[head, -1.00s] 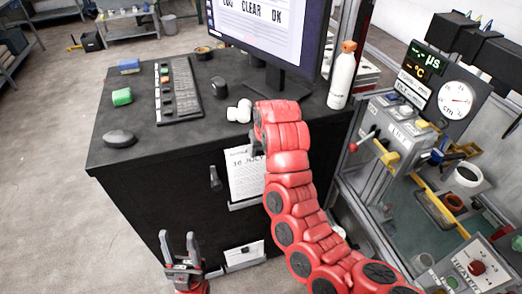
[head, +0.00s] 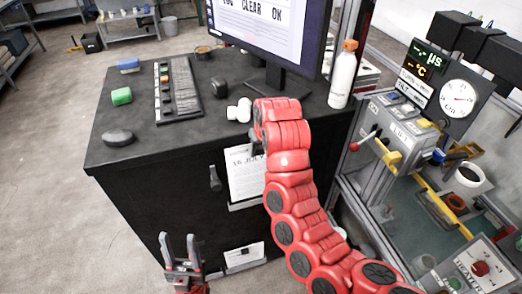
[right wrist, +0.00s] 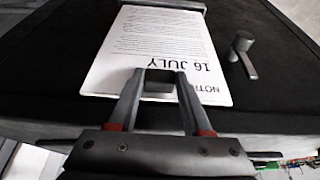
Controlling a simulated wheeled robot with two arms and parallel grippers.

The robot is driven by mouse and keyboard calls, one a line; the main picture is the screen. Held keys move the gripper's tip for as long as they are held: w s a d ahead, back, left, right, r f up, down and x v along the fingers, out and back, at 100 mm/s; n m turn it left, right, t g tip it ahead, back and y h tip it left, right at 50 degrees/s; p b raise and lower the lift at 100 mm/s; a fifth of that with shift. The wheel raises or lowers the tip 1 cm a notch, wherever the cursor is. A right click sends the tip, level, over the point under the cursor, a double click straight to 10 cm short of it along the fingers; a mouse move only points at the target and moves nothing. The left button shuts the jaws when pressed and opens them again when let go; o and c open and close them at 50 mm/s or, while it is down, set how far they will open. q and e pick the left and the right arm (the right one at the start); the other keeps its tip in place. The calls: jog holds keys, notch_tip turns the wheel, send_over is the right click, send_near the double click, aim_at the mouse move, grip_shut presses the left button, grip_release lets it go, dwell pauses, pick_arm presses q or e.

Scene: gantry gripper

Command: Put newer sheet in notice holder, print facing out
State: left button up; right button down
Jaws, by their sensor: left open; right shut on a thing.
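A white printed sheet (head: 243,176) stands against the black front of the desk, its print facing out. "16 JULY" and part of a heading read upside down on it in the right wrist view (right wrist: 150,45). My right gripper (right wrist: 160,84) is shut on the sheet near its headed top edge; in the head view the red arm hides most of it. The sheet's lower end meets a grey ledge (head: 247,205), which also shows in the wrist view (right wrist: 165,4); I cannot tell whether it is seated inside. My left gripper (head: 180,243) is open and empty, low at the left.
A lower tray (head: 243,267) on the desk front holds another white paper. A dark handle (head: 215,178) sticks out left of the sheet. The desk top bears a mouse (head: 118,137), a keyboard (head: 184,88) and a bottle (head: 342,76). A machine frame stands close on the right.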

aim_at(261, 158)
jog(key=shift+f, duration=0.25)
dwell(0.4)
jog(key=shift+f+b, duration=0.35)
jog(key=shift+b, duration=0.1)
jog(key=shift+f+b, duration=1)
jog(key=shift+f, duration=0.45)
jog(key=shift+c, duration=1.3)
grip_release()
jog(key=shift+r, duration=0.1)
